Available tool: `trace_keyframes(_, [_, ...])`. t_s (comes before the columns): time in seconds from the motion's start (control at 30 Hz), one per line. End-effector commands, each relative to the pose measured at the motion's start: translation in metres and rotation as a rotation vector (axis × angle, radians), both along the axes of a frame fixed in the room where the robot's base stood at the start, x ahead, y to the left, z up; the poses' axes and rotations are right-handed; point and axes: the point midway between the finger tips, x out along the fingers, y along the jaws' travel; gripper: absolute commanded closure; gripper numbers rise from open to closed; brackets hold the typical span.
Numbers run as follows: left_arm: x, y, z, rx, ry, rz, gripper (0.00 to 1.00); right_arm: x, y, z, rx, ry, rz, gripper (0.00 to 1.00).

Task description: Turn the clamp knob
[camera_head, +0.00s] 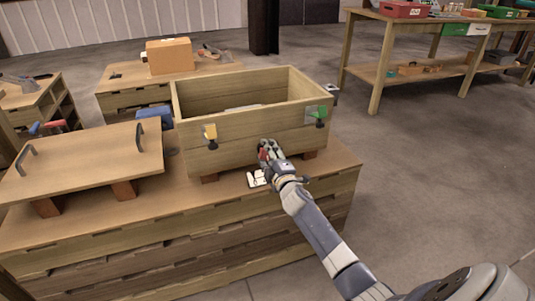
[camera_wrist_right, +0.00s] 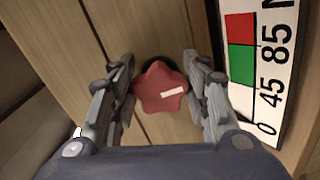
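The clamp knob is a red star-shaped knob with a white mark (camera_wrist_right: 162,88), on a dark round mount at the wooden crate's wall. In the head view a little of the red knob (camera_head: 264,156) shows beside my right gripper (camera_head: 266,148), low on the front of the wooden crate (camera_head: 240,145). In the wrist view my right gripper (camera_wrist_right: 160,62) has one finger on each side of the knob. The fingers are spread, with thin gaps by the knob; contact is not clear. A white scale plate (camera_wrist_right: 268,75) with red and green fields and numbers lies to the right. My left gripper is not in view.
A wooden lid with two handles (camera_head: 95,160) rests on blocks at left. A blue object (camera_head: 157,115) is behind it. The floor to the right is clear.

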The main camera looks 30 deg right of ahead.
Motion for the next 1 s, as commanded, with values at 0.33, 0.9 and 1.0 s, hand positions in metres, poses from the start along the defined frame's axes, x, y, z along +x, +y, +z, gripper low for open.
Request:
trace_keyframes(0.33, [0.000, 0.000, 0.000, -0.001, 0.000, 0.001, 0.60, 0.000, 0.000, 0.000, -0.001, 0.000, 0.000, 0.40])
trace_keyframes(0.9, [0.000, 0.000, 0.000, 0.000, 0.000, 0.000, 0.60, -0.075, 0.018, -0.002, 0.000, 0.003, 0.002, 0.40])
trace_keyframes(1.0, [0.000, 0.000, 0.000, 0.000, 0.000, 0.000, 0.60, -0.091, 0.022, -0.001, -0.001, 0.002, 0.000, 0.40])
